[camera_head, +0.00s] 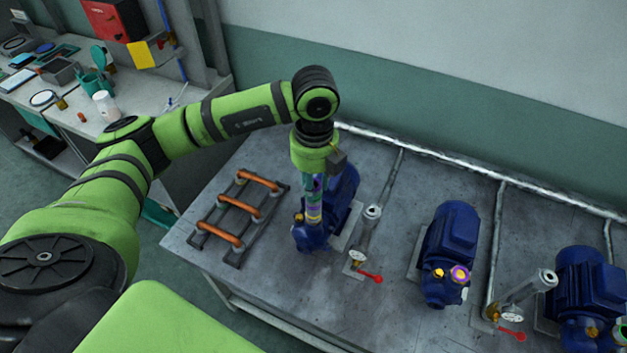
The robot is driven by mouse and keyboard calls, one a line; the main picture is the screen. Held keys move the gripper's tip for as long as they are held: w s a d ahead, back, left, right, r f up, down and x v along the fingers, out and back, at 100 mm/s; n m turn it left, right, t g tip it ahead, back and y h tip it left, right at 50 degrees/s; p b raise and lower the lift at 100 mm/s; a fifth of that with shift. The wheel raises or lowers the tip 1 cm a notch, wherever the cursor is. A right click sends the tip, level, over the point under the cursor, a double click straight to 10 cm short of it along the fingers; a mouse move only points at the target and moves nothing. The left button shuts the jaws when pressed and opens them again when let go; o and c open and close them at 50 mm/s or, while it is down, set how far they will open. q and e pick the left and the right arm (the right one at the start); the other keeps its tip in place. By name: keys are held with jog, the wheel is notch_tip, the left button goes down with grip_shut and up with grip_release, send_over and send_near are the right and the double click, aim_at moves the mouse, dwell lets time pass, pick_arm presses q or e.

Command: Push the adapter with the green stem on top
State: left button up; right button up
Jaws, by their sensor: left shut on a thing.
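My left gripper (313,200) points down over the leftmost blue pump (341,198), with its arm reaching in from the left. It is shut on a slim adapter (313,212) showing small bands of purple and yellow. A bit of green shows higher up between the fingers, and most of the adapter is hidden by them. The adapter's lower end is at the front part of the pump; I cannot tell how far it is seated. My right gripper is not in view.
A dark rack with orange handles (257,181) lies left of the pump. A pipe with a red-handled valve (371,277) stands close on the right. Two more blue pumps (453,235) (583,287) stand further right; the middle one has a purple ring (460,273). A cluttered workbench (130,118) is behind left.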

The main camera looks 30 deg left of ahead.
pick_arm(q)
jog(key=shift+f+b, duration=0.4)
jog(key=shift+b, duration=0.05)
dwell(0.6)
jog(key=o, duration=1.1)
jog(key=shift+d+r+p, duration=0.1)
jog(key=shift+r+p, duration=1.9)
jog(key=shift+r, duration=1.05)
